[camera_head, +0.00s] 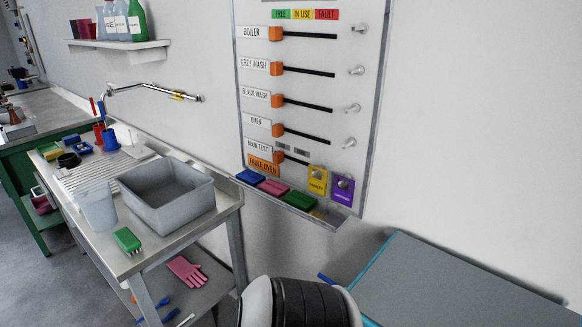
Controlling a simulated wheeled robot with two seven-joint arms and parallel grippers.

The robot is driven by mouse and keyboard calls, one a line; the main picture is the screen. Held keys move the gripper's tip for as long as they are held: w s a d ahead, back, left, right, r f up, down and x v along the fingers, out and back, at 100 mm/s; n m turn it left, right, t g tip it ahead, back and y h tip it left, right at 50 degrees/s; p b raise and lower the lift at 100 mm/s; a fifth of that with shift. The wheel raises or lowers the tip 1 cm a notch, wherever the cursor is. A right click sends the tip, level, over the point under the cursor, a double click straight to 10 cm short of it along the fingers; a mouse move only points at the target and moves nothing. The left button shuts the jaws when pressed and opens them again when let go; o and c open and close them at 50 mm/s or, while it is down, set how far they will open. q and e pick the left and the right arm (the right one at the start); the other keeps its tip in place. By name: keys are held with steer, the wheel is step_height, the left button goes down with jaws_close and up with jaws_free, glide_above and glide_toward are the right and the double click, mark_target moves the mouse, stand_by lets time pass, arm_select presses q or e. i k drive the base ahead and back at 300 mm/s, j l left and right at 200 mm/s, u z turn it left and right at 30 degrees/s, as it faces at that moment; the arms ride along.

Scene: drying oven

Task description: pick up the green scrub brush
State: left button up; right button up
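The green scrub brush (127,240) lies on the near corner of the metal sink table (170,236), with pale bristles showing at its lower edge. It sits in front of a grey basin (168,190) and a translucent cup (98,207), apart from both. Neither of my grippers is in view. A white and black ribbed part, apparently of my own arm, shows at the bottom centre, well to the right of the brush.
A pink glove (186,270) and blue-handled tools (170,315) lie on the lower shelf. A wall panel (310,95) with orange sliders has a ledge holding coloured blocks. A grey surface with a blue edge (450,285) fills the lower right. A faucet (150,90) reaches over the sink.

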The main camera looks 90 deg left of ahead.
mark_target(125, 238)
steer(key=u, duration=3.95)
steer(key=k+j, duration=0.15)
steer(key=j, duration=0.2)
steer(key=j+z, duration=0.1)
steer(key=z, duration=0.9)
steer(key=k+z, duration=0.1)
steer(key=z, duration=2.75)
steer(key=u, duration=3.6)
steer(key=j, duration=0.05)
